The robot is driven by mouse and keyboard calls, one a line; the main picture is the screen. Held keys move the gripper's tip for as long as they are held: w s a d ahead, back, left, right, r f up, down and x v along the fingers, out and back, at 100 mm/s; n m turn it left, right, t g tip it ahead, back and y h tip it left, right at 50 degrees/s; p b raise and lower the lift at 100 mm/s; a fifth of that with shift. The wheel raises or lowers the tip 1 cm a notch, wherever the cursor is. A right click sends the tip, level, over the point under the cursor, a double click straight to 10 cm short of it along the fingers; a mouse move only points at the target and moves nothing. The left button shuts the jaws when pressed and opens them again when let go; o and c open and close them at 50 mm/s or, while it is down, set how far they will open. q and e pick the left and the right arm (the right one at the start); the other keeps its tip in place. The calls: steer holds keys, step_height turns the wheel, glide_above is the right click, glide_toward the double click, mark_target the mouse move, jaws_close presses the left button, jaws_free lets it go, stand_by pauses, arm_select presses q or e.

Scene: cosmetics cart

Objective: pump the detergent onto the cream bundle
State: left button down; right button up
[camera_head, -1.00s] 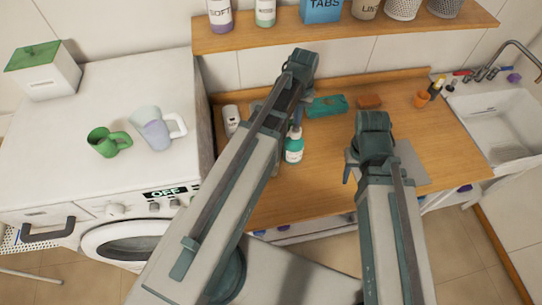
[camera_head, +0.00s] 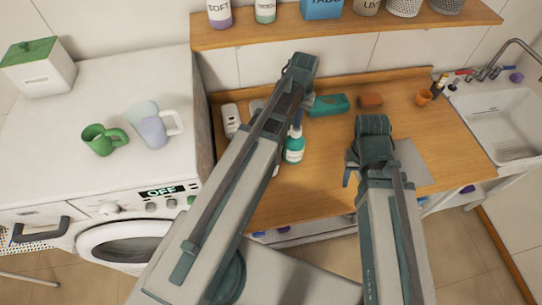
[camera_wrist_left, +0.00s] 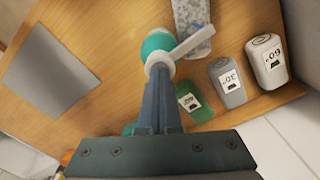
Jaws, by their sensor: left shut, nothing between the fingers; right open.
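The detergent is a teal pump bottle with a white pump head (camera_head: 294,150), upright on the wooden counter. My left gripper (camera_wrist_left: 161,72) is shut and empty, its fingertips over or against the pump head; I cannot tell whether they touch. Its fingers cover part of the pump, and the white spout (camera_wrist_left: 192,43) points up and right in the left wrist view. The cream bundle (camera_wrist_left: 268,60), a roll with a "60" label, lies at the right of that view; it also shows at the counter's left end (camera_head: 231,118). My right gripper (camera_head: 347,174) is open, above the counter, away from the bottle.
A grey bundle (camera_wrist_left: 228,82) and a green bundle (camera_wrist_left: 195,102) lie beside the cream one. A grey mat (camera_head: 411,165) lies on the right. A washing machine with mugs stands left, a sink (camera_head: 500,130) right, and a shelf (camera_head: 350,32) above.

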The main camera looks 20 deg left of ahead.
arm_select(q)
steer(key=shift+r, duration=0.15)
steer(key=shift+r+p, duration=1.3)
steer(key=shift+p, duration=0.1)
steer(key=shift+f, duration=0.1)
steer(key=shift+f+b, duration=1.35)
steer(key=shift+b, duration=0.05)
steer(key=shift+r, duration=0.1)
steer(key=shift+r+p, duration=1.4)
steer(key=shift+p, duration=0.05)
steer(key=shift+f, duration=0.15)
